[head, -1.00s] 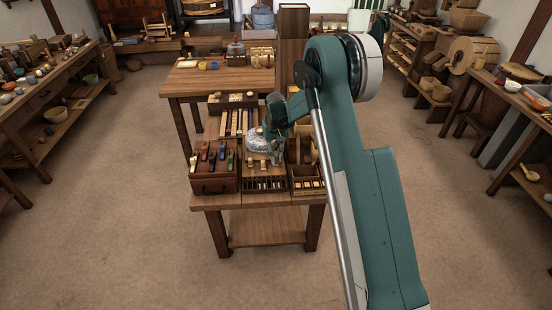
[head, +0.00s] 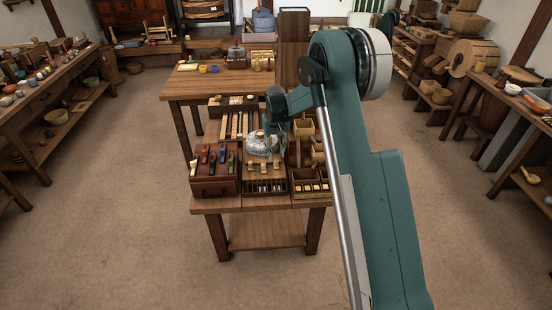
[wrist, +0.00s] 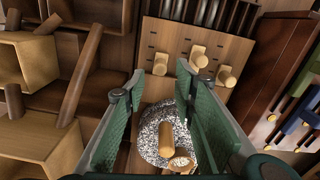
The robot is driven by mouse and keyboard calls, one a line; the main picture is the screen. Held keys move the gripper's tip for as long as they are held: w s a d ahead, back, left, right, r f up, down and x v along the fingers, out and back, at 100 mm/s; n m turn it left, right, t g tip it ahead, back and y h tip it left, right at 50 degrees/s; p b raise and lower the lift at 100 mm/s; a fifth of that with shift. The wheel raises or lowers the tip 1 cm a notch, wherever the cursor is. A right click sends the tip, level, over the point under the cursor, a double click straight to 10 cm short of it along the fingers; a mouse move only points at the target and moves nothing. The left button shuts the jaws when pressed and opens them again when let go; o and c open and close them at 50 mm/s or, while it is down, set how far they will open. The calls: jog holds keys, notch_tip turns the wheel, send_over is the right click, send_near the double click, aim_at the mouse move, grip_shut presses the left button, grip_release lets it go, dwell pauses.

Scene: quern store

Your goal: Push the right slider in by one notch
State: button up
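A pale wooden board (wrist: 205,40) with slots and short dark marks shows in the wrist view. Three light wooden slider knobs stand on it: one at the left (wrist: 160,64), one in the middle (wrist: 198,58) and one at the right (wrist: 227,76). The wrist view is turned about half round from the head view, so its left knob is on the head view's right. My gripper (wrist: 157,80) is open and empty, its green-padded fingers well apart, near the left knob. In the head view the arm's end is over the bench, just behind the board (head: 266,187).
A speckled grey stone (wrist: 153,132) with a wooden handle lies below the fingers. Open wooden boxes (head: 309,180) stand right of the board in the head view. A red-brown box (head: 214,184) with coloured levers stands left. The floor around is clear.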

aim_at(276, 161)
notch_tip(276, 161, up, 8)
jog(key=shift+f, duration=0.2)
dwell(0.5)
jog(key=s+d+r+t, duration=0.2)
jog(key=s+d+r, duration=0.2)
jog(key=s+r, duration=0.8)
jog(key=s+d+r+t, duration=0.1)
jog(key=s+d+r, duration=0.4)
jog(key=s+r, duration=0.75)
jog(key=s+d+f+m+t, duration=0.1)
jog(key=s+d+f+t, duration=0.1)
jog(key=s, duration=1.3)
jog(key=s+d+f+t, duration=0.1)
jog(key=s+d+t, duration=0.1)
jog(key=s, duration=1.4)
jog(key=shift+d+f+m, duration=0.35)
jog(key=shift+d+m, duration=0.05)
jog(key=shift+d, duration=0.05)
